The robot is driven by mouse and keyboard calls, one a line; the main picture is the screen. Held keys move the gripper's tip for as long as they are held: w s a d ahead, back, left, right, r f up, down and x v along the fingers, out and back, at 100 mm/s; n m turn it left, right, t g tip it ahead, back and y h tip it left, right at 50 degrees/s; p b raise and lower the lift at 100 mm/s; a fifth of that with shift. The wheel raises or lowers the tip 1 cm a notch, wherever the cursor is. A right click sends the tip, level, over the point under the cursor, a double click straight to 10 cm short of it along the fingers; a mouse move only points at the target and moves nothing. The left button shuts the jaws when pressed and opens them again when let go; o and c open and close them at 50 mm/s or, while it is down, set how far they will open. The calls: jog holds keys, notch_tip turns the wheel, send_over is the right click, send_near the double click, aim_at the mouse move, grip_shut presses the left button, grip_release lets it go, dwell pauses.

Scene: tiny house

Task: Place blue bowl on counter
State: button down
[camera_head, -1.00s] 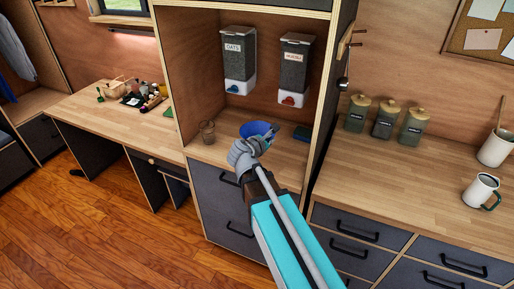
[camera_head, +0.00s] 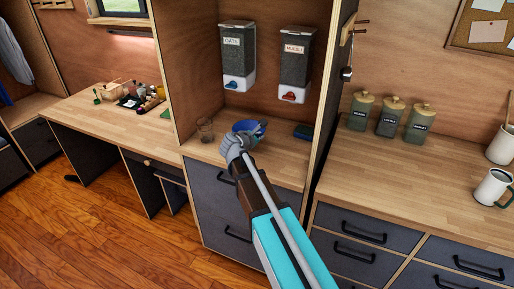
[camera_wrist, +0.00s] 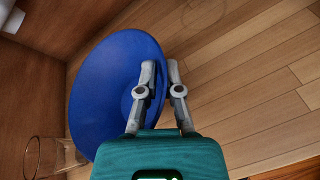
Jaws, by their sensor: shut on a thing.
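The blue bowl (camera_head: 247,127) is in the wooden alcove under the two dispensers, at the end of my arm. In the wrist view the blue bowl (camera_wrist: 112,88) appears tilted, with one gripper finger over its inside and the other outside its rim. My gripper (camera_wrist: 160,68) is shut on the bowl's rim; in the head view my gripper (camera_head: 251,133) partly hides the bowl. Whether the bowl's base touches the alcove surface cannot be told. The wooden counter (camera_head: 375,180) lies to the right, beyond the alcove's side panel.
A clear glass (camera_head: 206,131) stands left of the bowl, and it also shows in the wrist view (camera_wrist: 48,157). A dark box-like item (camera_head: 303,131) lies right of it. Canisters (camera_head: 389,120) and a white mug (camera_head: 489,187) stand on the right counter. Its front middle is clear.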

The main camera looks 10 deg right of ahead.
jog(key=shift+w, duration=0.1)
dwell(0.3)
jog(key=shift+w+f+b, duration=0.35)
jog(key=shift+f+b, duration=1.65)
jog(key=shift+f, duration=0.15)
jog(key=c, duration=0.8)
grip_release()
jog(key=shift+r, duration=0.25)
jog(key=p+v, duration=0.4)
jog(key=v, duration=0.8)
